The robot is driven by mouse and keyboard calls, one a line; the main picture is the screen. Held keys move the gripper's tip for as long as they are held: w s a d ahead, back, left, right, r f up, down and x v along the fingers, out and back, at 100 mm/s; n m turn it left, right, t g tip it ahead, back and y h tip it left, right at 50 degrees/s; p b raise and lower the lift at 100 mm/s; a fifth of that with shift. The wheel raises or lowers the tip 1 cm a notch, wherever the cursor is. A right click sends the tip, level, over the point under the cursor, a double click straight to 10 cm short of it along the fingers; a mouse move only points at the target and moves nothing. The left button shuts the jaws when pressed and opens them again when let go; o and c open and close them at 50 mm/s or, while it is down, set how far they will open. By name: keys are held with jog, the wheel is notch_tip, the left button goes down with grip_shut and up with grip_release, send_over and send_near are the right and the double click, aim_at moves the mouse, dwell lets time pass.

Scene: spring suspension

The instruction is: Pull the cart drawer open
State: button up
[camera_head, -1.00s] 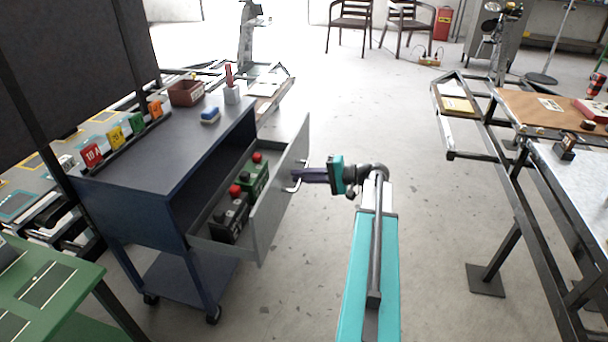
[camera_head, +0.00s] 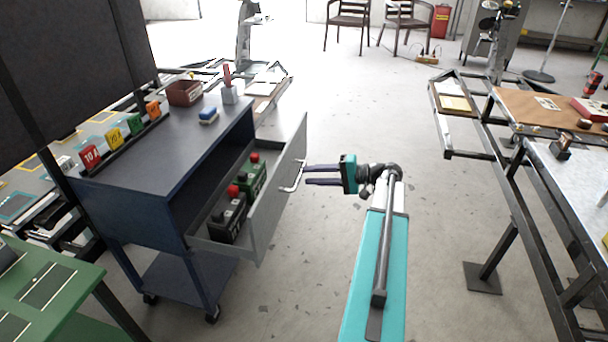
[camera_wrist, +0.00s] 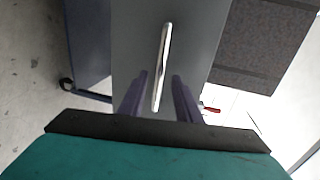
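The dark blue cart (camera_head: 140,215) stands at the left with its grey drawer (camera_head: 270,215) pulled out to the right. Inside the drawer are a black box (camera_head: 228,218) and a green box (camera_head: 250,180), each with a red top. The silver bar handle (camera_head: 293,178) is on the drawer's front panel. My gripper (camera_head: 308,175) points at the panel from the right with its two fingers apart and empty. In the wrist view the handle (camera_wrist: 162,68) shows between the open fingers (camera_wrist: 158,95); the fingertips appear just short of the panel or beside the handle.
On the cart top are a red-brown bin (camera_head: 184,93), a blue-and-yellow block (camera_head: 208,115) and numbered cards (camera_head: 90,155). A green table (camera_head: 45,295) is at the lower left. Workbenches (camera_head: 570,165) stand at the right. The floor between is clear.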

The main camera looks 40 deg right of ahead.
jog(key=p+v, duration=0.1)
jog(key=v, duration=0.7)
jog(key=shift+s+d, duration=0.3)
jog(key=shift+s, duration=0.1)
